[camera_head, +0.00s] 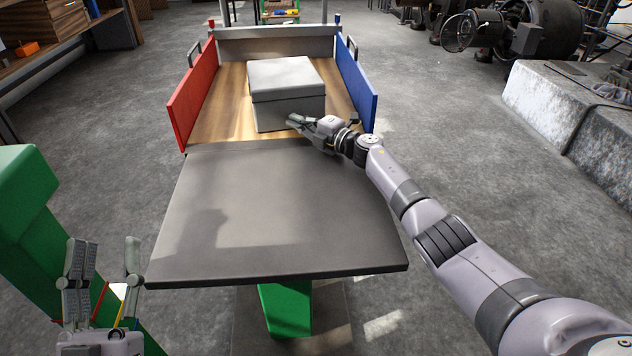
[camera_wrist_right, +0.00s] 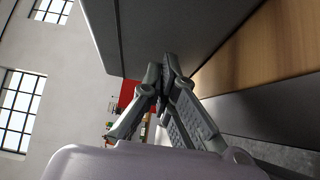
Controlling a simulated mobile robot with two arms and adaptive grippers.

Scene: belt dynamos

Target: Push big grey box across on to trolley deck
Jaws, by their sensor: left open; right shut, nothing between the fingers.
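The big grey box (camera_head: 287,92) sits wholly on the wooden trolley deck (camera_head: 222,118), between the red side panel (camera_head: 194,95) and the blue side panel (camera_head: 355,84). My right gripper (camera_head: 292,121) is shut and empty at the box's near face, by its lower edge; whether it touches cannot be told from the head view. In the right wrist view its closed fingers (camera_wrist_right: 168,68) overlap the dark face of the box (camera_wrist_right: 170,28). My left gripper (camera_head: 104,245) is open and empty at the lower left, beside the table.
A dark grey tabletop (camera_head: 270,225) stands against the near end of the deck and is bare. A green post (camera_head: 25,195) is at the left. A pale stone block (camera_head: 560,105) lies at the right. Shelves (camera_head: 50,50) stand at the back left.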

